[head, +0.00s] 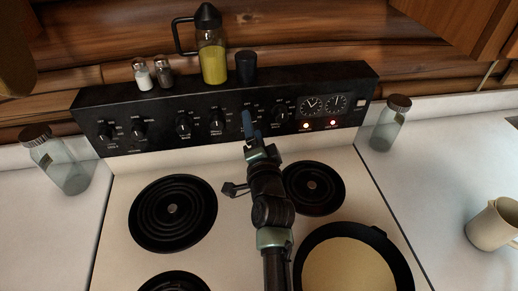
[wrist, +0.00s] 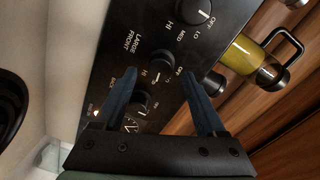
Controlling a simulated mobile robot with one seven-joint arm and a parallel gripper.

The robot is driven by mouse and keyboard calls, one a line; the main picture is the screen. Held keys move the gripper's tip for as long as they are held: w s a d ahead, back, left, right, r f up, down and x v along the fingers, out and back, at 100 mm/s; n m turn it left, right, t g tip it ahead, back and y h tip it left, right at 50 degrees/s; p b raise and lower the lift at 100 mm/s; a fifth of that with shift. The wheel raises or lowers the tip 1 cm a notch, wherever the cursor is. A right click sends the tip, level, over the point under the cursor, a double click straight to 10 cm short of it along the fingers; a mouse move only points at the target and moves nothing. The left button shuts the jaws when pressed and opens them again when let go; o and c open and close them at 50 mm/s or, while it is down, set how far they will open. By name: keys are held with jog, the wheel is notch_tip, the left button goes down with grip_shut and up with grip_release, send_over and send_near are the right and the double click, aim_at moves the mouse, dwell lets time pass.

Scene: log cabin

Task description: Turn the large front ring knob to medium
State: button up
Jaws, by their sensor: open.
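The stove's black control panel (head: 160,108) carries a row of round black knobs. In the wrist view, a knob (wrist: 161,60) beside the printed words LARGE FRONT lies between my finger tips, with HI and OFF marks around it. Its exact pointer angle is hard to read. My gripper (wrist: 155,78) is open, its two blue fingers on either side of this knob; I cannot tell whether they touch it. In the head view, my gripper (head: 247,122) is at the panel, right of centre, and hides the knob behind it.
Neighbouring knobs (head: 217,121) (head: 280,113) sit close on both sides. An oil bottle (head: 214,62), a dark cup (head: 246,68) and two shakers stand on top of the panel. A pan (head: 345,265) covers the front right burner. Glass jars flank the stove.

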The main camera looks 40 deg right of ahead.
jog(key=v, duration=1)
jog(key=shift+p, duration=0.45)
jog(key=shift+s, duration=0.1)
